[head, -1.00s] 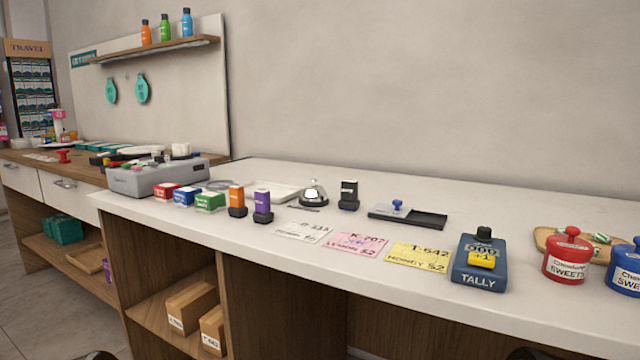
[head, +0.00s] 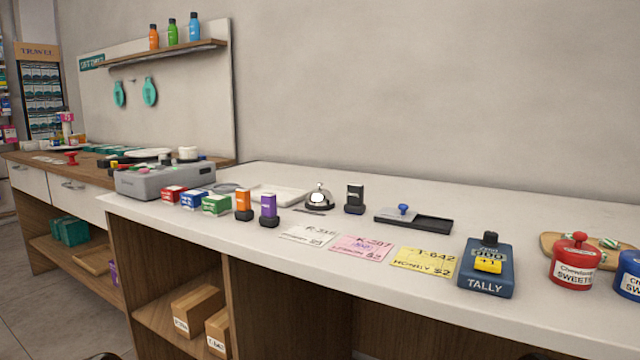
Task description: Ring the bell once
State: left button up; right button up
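The bell (head: 319,198) is a silver dome with a small knob on top and a dark base. Neither of my grippers can be made out in the head view. Only small dark shapes, too cut off to identify, show at the bottom edge.
Orange (head: 243,205) and purple (head: 268,210) stamps stand left of the bell. Paper tickets (head: 365,248) lie in front. An ink pad tray (head: 413,218), a blue tally counter (head: 486,266) and a red sweets jar (head: 575,262) stand to the right.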

pick_arm(q)
grip_shut()
dwell(0.9)
